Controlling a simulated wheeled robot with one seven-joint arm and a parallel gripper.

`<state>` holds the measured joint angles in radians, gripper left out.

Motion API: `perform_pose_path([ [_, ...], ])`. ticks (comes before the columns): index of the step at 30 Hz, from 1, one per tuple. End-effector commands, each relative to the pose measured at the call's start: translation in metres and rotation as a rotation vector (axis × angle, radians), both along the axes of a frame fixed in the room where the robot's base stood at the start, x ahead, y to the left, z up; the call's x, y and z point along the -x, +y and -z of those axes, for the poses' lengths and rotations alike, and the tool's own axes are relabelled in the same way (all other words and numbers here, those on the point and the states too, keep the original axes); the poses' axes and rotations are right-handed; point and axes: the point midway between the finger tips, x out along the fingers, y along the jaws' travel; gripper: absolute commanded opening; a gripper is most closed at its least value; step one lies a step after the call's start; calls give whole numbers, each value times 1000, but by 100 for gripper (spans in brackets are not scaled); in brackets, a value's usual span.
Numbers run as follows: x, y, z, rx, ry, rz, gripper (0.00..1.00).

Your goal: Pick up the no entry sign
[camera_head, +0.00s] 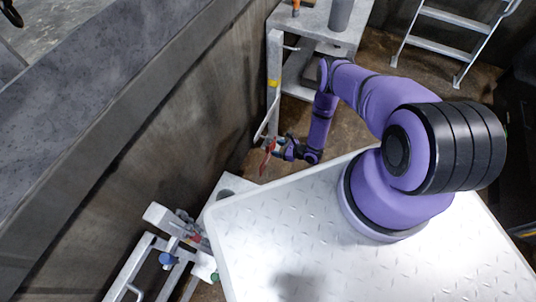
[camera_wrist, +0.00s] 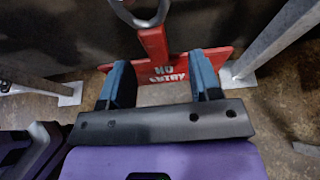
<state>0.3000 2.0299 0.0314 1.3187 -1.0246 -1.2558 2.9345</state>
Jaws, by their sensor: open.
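The no entry sign (camera_wrist: 168,66) is a red plate with white lettering in the wrist view. A red upright piece rises from it to a grey metal ring (camera_wrist: 143,14) at the top edge. My gripper (camera_wrist: 158,64) is open, its two blue fingers spread wide at the lettered plate. The lettering shows in the gap between the fingers. I cannot tell whether either finger touches the plate. In the head view my gripper (camera_head: 275,148) is low beside the wall, and the sign shows as a small red patch (camera_head: 266,157), partly hidden.
A metal table (camera_head: 312,22) with a grey cylinder (camera_head: 340,14) stands behind my gripper. A concrete wall (camera_head: 160,110) runs along the left. Grey posts with foot plates (camera_wrist: 68,93) flank the sign. A step ladder (camera_head: 440,45) stands at the back right.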

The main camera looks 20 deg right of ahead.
Motion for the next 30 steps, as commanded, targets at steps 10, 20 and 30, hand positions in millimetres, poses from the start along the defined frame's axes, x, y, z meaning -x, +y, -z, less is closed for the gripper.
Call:
perform_pose_path([
  [10, -19, 26, 8, 2, 0, -4, 57],
  [20, -34, 40, 15, 3, 1, 1, 57],
  [30, -34, 40, 15, 2, 2, 0, 12],
])
